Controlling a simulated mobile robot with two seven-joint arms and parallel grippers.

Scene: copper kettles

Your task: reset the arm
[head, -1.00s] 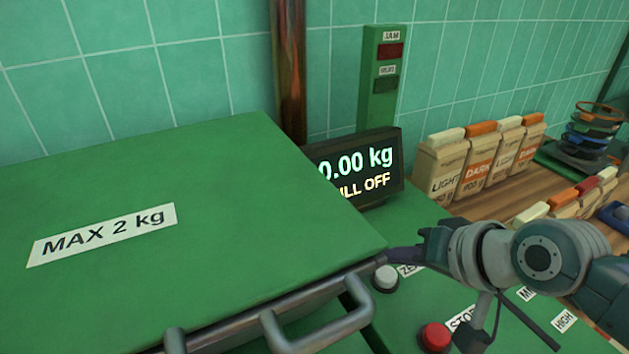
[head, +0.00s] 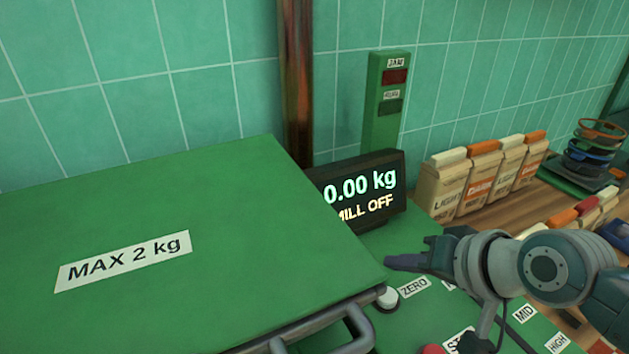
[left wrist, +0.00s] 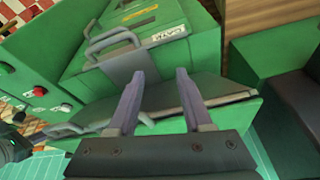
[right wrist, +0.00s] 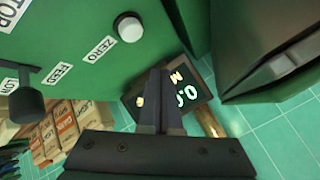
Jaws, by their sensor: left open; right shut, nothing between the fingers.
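My right gripper (head: 405,262) reaches in from the right in the head view. It is shut and empty, above the green panel beside the ZERO button (head: 388,298). In the right wrist view its fingers (right wrist: 158,100) are together and overlap the display, with the white button (right wrist: 130,27) above. My left gripper (left wrist: 155,100) shows only in the left wrist view. Its two fingers are apart with nothing between them, over green machine parts with grey handles (left wrist: 112,44). I cannot tell whether the fingers touch anything.
A green lid marked MAX 2 kg (head: 200,230) fills the left of the head view. The display (head: 360,195) reads 0.00 kg, MILL OFF. A copper pipe (head: 297,80) and a green indicator post (head: 386,100) stand behind. Several LIGHT and DARK bags (head: 445,190) line the right.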

